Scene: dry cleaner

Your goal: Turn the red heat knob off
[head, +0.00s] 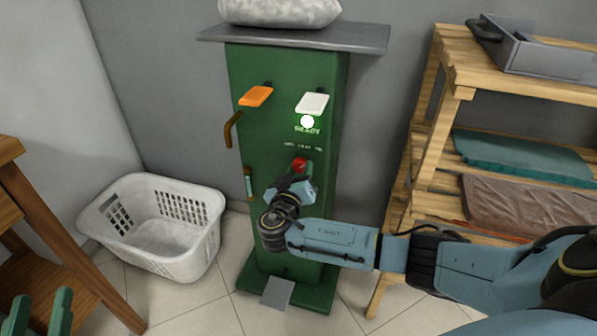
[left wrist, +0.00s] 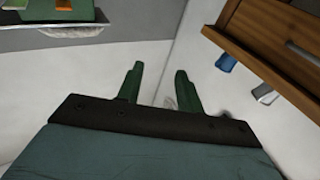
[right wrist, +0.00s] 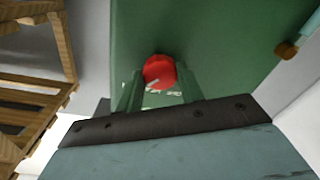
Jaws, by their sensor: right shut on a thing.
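The red heat knob (head: 299,164) sits on the front of the green machine (head: 270,135), below a white lever and a glowing white light. My right gripper (head: 303,174) is at the knob, mostly hidden by its own wrist in the head view. In the right wrist view the red knob (right wrist: 159,72) lies between the two green fingers (right wrist: 160,88), which are shut on it. A pale mark shows on the knob's face. My left gripper (head: 42,312) is at the lower left, away from the machine. In the left wrist view its fingers (left wrist: 159,88) are apart and empty.
An orange lever (head: 256,96) and a white lever (head: 312,103) stick out above the knob, and a brown handle (head: 232,129) is at the left edge. A white laundry basket (head: 165,262) stands left on the floor. A wooden shelf (head: 450,92) stands right. A grey pedal (head: 277,293) is below.

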